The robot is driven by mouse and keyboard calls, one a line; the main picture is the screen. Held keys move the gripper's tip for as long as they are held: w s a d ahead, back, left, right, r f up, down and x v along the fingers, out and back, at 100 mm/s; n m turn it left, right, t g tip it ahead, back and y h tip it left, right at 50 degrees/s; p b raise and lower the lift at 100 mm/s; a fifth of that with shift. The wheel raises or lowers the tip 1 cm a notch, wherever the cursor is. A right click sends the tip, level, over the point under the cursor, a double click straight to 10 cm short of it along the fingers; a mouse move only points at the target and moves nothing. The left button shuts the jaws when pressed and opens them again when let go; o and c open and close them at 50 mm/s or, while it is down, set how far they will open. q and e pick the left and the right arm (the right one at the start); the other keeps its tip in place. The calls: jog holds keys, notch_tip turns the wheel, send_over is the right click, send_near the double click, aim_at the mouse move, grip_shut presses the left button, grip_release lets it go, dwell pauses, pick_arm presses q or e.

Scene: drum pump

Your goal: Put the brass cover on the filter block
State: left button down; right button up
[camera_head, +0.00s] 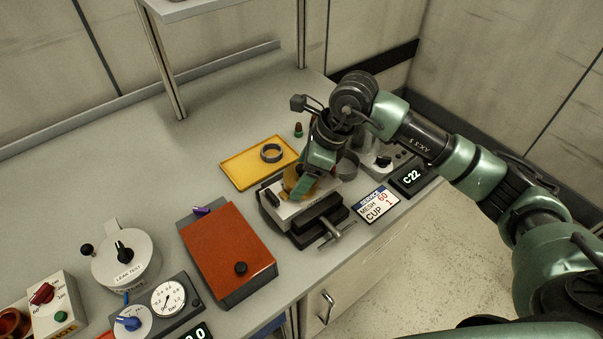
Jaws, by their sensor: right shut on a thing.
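My right gripper (299,190) reaches down from the right and is shut on the brass cover (289,180). Its fingers and wrist hide part of the cover. The cover is at the top of the pale filter block (286,211), which sits in a dark vise (318,220) near the bench's front edge. I cannot tell whether the cover touches the block or hovers just above it. My left gripper is not in view.
A yellow tray (236,172) with a dark ring (271,152) lies behind the block. A red-orange box (228,250) stands left of the vise. A service card (376,204) and a C22 display (411,178) lie to the right. The bench's back left is clear.

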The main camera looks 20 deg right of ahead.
aim_at(301, 167)
jog(key=shift+f+b, duration=0.15)
jog(key=shift+b, duration=0.2)
dwell(0.9)
dwell(0.3)
jog(key=o, duration=1.7)
jog(key=shift+o, duration=0.3)
jog(key=shift+r+p, duration=2.05)
jog(key=shift+r, duration=2)
jog(key=shift+f, duration=0.1)
